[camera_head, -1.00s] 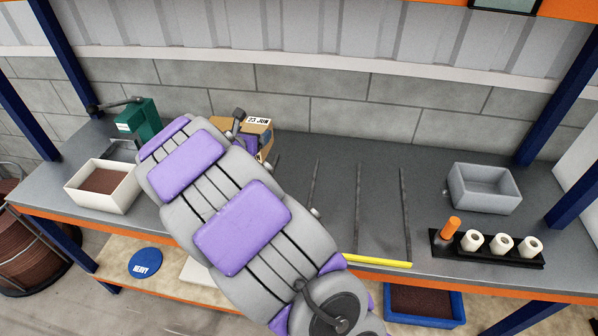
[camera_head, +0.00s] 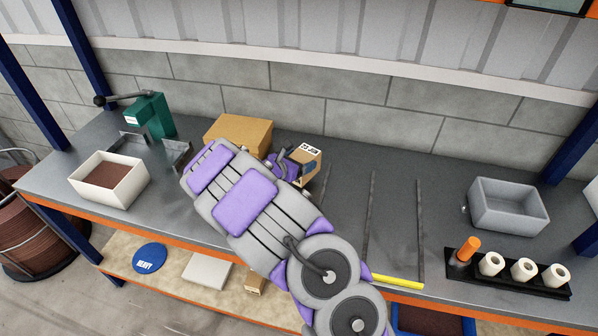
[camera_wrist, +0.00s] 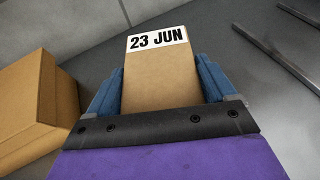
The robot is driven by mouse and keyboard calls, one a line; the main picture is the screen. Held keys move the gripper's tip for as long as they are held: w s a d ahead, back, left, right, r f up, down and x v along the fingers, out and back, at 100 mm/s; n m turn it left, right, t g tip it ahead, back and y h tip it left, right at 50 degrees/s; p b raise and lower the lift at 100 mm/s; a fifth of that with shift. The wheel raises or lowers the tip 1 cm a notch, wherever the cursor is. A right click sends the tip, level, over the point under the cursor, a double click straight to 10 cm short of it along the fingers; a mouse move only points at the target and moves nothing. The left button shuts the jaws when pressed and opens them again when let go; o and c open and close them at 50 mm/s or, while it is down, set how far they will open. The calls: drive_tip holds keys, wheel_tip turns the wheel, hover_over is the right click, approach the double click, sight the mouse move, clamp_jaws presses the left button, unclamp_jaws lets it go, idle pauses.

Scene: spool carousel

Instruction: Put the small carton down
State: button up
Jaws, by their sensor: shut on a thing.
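The small carton (camera_wrist: 160,82) is a brown box with a white label reading "23 JUN". In the wrist view it sits between the two blue fingers of my gripper (camera_wrist: 160,88), which is shut on it. In the head view the small carton (camera_head: 311,160) shows just past my arm, above or on the grey bench top (camera_head: 345,205); I cannot tell whether its underside touches the bench. My arm hides part of it. A larger brown carton (camera_head: 238,133) stands to its left, apart from it; it also shows in the wrist view (camera_wrist: 40,105).
A green press (camera_head: 152,115) and a cream bin (camera_head: 110,180) of brown granules are at left. Dark strips (camera_head: 371,215) run across the bench to the right. A grey bin (camera_head: 508,205) and a black holder (camera_head: 510,275) with white spools are at right. A block wall stands behind.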

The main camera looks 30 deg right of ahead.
wheel_tip(320, 180, down, 4)
drive_tip(key=shift+r+b, duration=0.1)
drive_tip(key=shift+b, duration=0.4)
drive_tip(key=shift+a+r, duration=0.1)
drive_tip(key=shift+a, duration=0.05)
drive_tip(key=o, duration=1.2)
drive_tip(key=shift+o, duration=0.2)
